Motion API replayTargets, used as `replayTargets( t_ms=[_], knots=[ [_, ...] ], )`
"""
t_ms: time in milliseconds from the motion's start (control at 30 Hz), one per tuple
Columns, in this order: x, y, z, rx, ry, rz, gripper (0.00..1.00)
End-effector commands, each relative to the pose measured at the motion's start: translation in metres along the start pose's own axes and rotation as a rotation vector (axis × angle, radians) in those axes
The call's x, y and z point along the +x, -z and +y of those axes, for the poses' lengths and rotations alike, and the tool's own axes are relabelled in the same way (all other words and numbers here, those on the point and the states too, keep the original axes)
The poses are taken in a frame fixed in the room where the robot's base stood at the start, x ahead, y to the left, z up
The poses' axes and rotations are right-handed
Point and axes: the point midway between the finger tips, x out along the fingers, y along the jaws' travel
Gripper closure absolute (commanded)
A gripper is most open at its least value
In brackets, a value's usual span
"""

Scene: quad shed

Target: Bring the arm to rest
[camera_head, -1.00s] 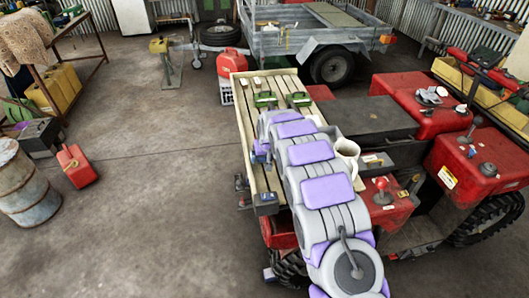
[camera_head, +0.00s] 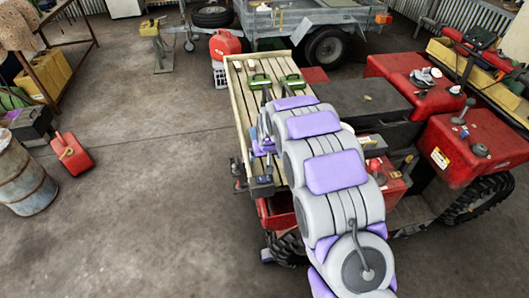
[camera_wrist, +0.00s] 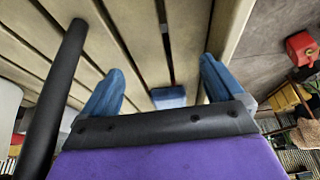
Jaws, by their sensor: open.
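My grey and purple arm (camera_head: 338,172) reaches from the bottom of the head view up over the quad bike's slatted wooden rack. My gripper (camera_wrist: 162,72) shows in the wrist view with its two blue fingers spread apart and nothing held between them. Behind them are the pale slats of the rack (camera_head: 246,84), close by; I cannot tell whether the fingers touch them. In the head view the arm hides most of the gripper.
Two green-handled tools (camera_head: 291,82) lie at the rack's far end. The red quad bike (camera_head: 408,92) fills the right. A trailer (camera_head: 290,24) and red fuel can (camera_head: 226,44) stand behind. Another red can (camera_head: 73,153) and a drum (camera_head: 22,180) stand left; floor between is clear.

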Motion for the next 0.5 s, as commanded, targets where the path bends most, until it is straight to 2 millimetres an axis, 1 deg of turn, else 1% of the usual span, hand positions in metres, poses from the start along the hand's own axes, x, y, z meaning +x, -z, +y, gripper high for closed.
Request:
replayTargets(
  t_ms=[433, 500],
  knots=[
    [-0.0005, 0.0004, -0.0002, 0.000, 0.000, 0.001, 0.06],
    [-0.0031, 0.0016, -0.0004, 0.002, 0.000, 0.003, 0.06]
  ],
)
